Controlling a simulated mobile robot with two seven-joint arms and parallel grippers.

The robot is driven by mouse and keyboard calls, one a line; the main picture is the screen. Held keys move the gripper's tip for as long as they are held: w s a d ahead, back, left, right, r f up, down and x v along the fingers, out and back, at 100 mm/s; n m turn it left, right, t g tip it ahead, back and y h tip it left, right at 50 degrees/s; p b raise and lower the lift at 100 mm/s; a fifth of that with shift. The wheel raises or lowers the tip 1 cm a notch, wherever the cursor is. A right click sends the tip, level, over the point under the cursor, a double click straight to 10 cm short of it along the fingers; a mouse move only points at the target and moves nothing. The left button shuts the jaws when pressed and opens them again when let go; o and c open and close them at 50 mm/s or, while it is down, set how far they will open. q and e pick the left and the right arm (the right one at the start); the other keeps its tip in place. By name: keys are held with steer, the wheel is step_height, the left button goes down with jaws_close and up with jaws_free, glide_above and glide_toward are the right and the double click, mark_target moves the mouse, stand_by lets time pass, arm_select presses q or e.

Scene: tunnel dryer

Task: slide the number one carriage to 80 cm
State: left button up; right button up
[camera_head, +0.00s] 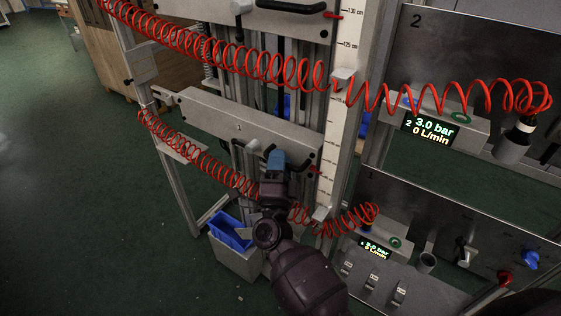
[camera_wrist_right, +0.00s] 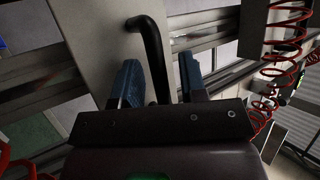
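The number one carriage (camera_head: 215,115) is a grey plate marked "1", across the vertical rails in the head view. A red pointer at its right end (camera_head: 314,170) lies beside the white vertical scale (camera_head: 337,130); the marks there are too small to read. My right gripper (camera_head: 276,160) is in front of the carriage's right half. In the right wrist view, its blue fingers (camera_wrist_right: 160,78) stand open on either side of a bent black handle (camera_wrist_right: 152,45), with gaps showing at both sides. The handle is mostly hidden in the head view. My left gripper is out of view.
Another carriage (camera_head: 265,18) sits higher on the rails. Red coiled hoses (camera_head: 225,50) cross in front of the frame, one close to my right wrist. Panels with displays (camera_head: 430,128) stand at right. A blue bin (camera_head: 230,232) is below left; the floor at left is clear.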

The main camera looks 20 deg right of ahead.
jaws_close()
steer(key=shift+f, duration=0.1)
